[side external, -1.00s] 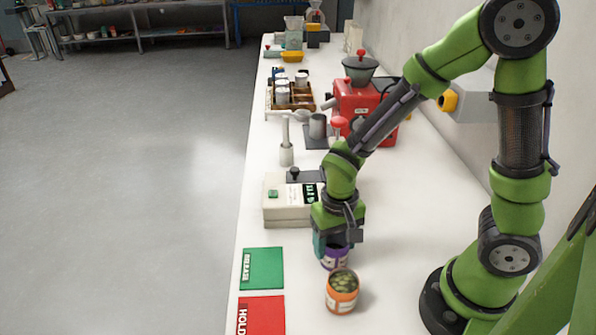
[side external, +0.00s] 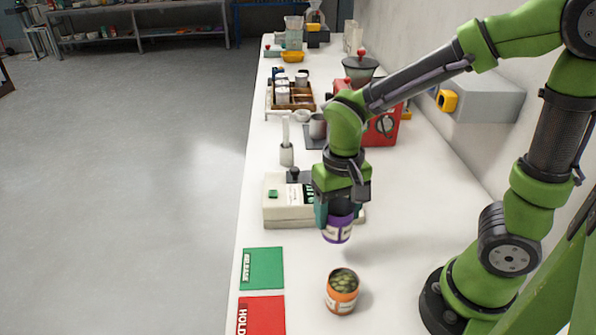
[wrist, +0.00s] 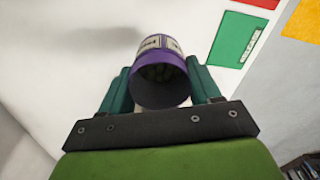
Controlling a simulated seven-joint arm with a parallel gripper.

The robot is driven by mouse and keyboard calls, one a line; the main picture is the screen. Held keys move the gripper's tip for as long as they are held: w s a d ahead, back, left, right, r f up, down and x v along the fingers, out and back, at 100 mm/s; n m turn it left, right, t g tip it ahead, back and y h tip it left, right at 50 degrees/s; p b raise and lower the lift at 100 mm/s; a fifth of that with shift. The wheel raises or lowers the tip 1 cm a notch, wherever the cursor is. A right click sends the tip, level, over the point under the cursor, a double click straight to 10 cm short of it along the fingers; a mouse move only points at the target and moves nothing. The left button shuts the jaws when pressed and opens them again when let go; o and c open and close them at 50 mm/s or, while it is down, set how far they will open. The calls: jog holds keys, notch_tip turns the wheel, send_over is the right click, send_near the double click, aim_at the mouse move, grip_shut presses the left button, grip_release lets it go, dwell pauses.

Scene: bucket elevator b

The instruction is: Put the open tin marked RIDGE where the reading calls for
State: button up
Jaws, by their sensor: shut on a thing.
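My gripper (side external: 337,218) is shut on a purple tin (side external: 338,231) with a pale label and holds it above the white bench. In the wrist view the purple tin (wrist: 160,72) sits between the two teal fingers, its open mouth showing contents inside; I cannot read its label. An orange open tin (side external: 342,292) with green contents stands upright on the bench in front. A pale meter box (side external: 287,210) stands behind my gripper, its display partly hidden. A green mat marked RELEASE (side external: 263,268) and a red mat marked HOLD (side external: 262,315) lie at the front left.
A red grinder (side external: 384,128), a metal cup (side external: 318,126) and a wooden tray of small containers (side external: 303,95) stand farther back. The bench is clear between the orange tin and the meter box. The bench's left edge runs beside the mats.

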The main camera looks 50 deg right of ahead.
jog(key=w+a+r+n, duration=0.15)
jog(key=a+n, duration=0.35)
jog(key=a, duration=1.5)
jog(key=shift+m, duration=0.3)
jog(key=f, duration=1)
jog(key=shift+w+a, duration=0.2)
jog(key=shift+a, duration=0.05)
jog(key=o, duration=1.2)
jog(key=shift+f, duration=0.1)
